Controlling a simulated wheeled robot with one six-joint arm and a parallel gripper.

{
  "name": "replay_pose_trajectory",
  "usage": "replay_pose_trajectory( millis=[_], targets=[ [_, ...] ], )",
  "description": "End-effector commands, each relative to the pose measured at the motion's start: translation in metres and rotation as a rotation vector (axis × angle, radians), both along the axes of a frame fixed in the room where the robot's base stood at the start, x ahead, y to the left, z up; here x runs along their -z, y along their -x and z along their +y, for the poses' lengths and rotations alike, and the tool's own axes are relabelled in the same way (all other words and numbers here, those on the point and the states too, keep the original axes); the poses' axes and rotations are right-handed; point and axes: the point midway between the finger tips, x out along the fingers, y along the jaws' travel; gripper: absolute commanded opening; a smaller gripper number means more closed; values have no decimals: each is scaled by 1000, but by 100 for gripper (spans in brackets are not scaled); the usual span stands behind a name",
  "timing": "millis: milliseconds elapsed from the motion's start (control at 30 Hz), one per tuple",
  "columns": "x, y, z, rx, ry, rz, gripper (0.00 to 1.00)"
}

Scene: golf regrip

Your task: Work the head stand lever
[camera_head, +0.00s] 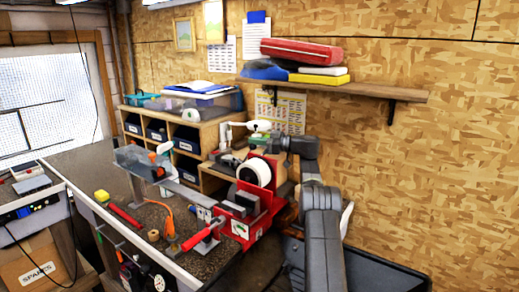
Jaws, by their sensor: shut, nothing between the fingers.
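My gripper (258,141) is at the end of my dark arm, above and behind the vise's white roll. It is shut and empty, well to the right of the orange lever and apart from it. Its fingertips are hard to make out.
A wooden cubby shelf (205,128) stands behind. A wall shelf (375,88) is above my arm.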

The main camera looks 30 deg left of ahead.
Motion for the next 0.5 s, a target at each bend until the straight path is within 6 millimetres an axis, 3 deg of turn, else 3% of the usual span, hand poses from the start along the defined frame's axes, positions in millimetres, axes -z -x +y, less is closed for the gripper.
replay_pose_trajectory(
  millis=[33, 233, 500],
  targets=[
    [7, -1, 0, 0, 5, 8, 11],
    [10, 0, 2, -2, 9, 10, 49],
    [10, 0, 1, -2, 8, 10, 49]
  ],
)
